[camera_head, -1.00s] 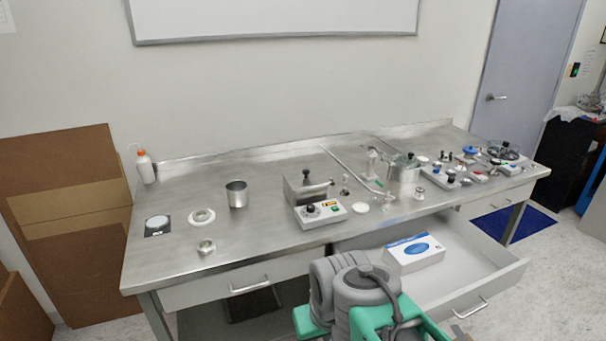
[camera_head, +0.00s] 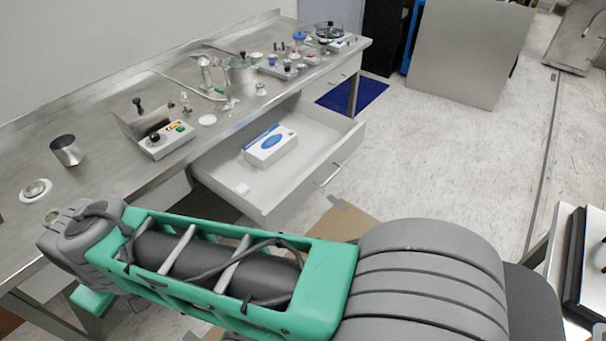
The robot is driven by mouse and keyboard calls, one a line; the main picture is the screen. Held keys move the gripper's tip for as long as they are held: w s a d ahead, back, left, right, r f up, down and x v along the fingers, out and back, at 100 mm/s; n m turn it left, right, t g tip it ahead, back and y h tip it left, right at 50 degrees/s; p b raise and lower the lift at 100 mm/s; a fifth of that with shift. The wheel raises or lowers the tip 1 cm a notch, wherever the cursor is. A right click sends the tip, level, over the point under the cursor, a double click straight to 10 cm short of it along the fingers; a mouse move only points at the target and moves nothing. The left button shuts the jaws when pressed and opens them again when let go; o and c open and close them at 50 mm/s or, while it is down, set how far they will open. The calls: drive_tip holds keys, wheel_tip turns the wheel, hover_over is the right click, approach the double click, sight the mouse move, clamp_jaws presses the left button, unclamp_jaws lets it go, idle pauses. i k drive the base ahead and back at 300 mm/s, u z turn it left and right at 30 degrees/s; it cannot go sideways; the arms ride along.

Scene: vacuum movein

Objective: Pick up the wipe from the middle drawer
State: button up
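The middle drawer (camera_head: 225,185) is pulled open below the steel bench. A white and blue box (camera_head: 270,146) stands inside it toward the back. My arm, grey and green, stretches across the foreground in front of the drawer. My gripper is not visible in this view.
The steel bench (camera_head: 100,160) holds a metal cup (camera_head: 67,150), a control box (camera_head: 166,139) and several small fittings toward the far end. A blue mat (camera_head: 352,93) lies on the floor. Open floor lies right of the drawer. Another table edge is at the lower right.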

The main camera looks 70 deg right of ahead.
sight(242, 189)
drive_tip(key=i, duration=0.1)
drive_tip(key=z, duration=2.6)
